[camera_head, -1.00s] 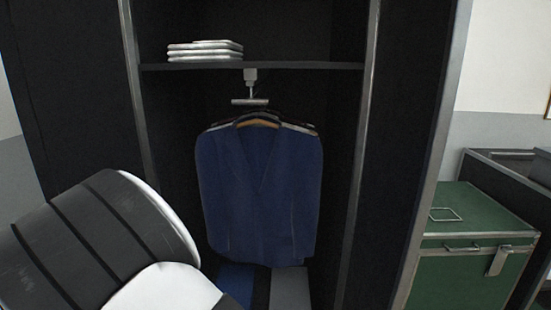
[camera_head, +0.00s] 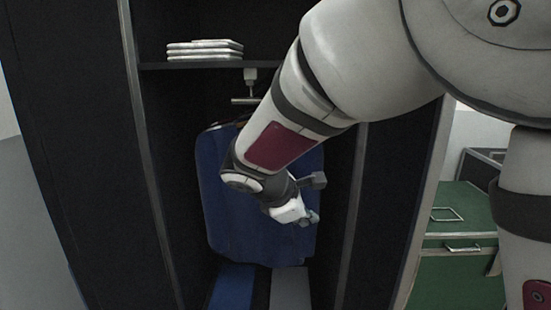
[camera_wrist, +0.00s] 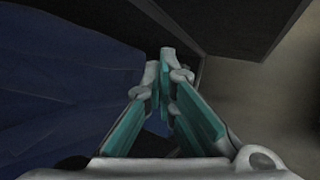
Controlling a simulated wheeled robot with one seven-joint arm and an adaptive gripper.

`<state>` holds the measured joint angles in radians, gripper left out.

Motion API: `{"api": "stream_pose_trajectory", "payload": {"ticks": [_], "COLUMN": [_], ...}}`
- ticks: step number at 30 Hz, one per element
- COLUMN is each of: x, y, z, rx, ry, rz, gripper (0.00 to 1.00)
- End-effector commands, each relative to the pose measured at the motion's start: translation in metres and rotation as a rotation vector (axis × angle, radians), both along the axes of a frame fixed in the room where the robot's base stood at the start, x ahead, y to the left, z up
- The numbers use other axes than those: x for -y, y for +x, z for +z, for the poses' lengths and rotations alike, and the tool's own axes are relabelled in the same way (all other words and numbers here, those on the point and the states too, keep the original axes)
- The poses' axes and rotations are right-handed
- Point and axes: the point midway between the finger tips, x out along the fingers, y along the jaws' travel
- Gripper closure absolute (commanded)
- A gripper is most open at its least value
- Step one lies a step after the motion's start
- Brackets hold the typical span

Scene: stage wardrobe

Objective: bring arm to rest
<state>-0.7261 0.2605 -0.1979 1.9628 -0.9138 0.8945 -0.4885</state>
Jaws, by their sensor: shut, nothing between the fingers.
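My arm reaches across the head view from the upper right, with its wrist in front of the open wardrobe. My gripper (camera_head: 312,200) is at the end of it, in front of the blue garment (camera_head: 222,205). In the wrist view my gripper (camera_wrist: 167,75) shows its teal-padded fingers drawn together at the tips, with nothing between them. The blue garment also fills the left of the wrist view (camera_wrist: 60,90). I cannot tell whether the gripper touches it. My arm hides the middle of the garment and most of its hanger.
The wardrobe has a shelf (camera_head: 300,66) with a stack of white folded items (camera_head: 205,48). A hanging fixture (camera_head: 250,78) is under the shelf. Blue and grey pieces lie at the wardrobe bottom. A green case (camera_head: 460,280) stands to the right, partly behind my arm.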

Motion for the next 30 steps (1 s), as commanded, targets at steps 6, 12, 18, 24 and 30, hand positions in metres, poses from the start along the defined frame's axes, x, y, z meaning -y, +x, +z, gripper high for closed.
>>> {"api": "stream_pose_trajectory", "payload": {"ticks": [6, 12, 18, 24, 30], "x": [0.09, 0.137, 0.155, 0.15, 0.138], "y": [-0.081, -0.165, -0.254, -0.32, -0.362], "z": [0.031, 0.042, 0.042, 0.033, 0.023], "rx": [0.01, 0.018, 0.027, 0.03, 0.033], "ry": [0.232, 0.419, 0.6, 0.741, 0.839], "rz": [-0.399, -0.727, -1.044, -1.285, -1.446], "gripper": [1.0, 1.0, 1.0, 1.0, 1.0]}}
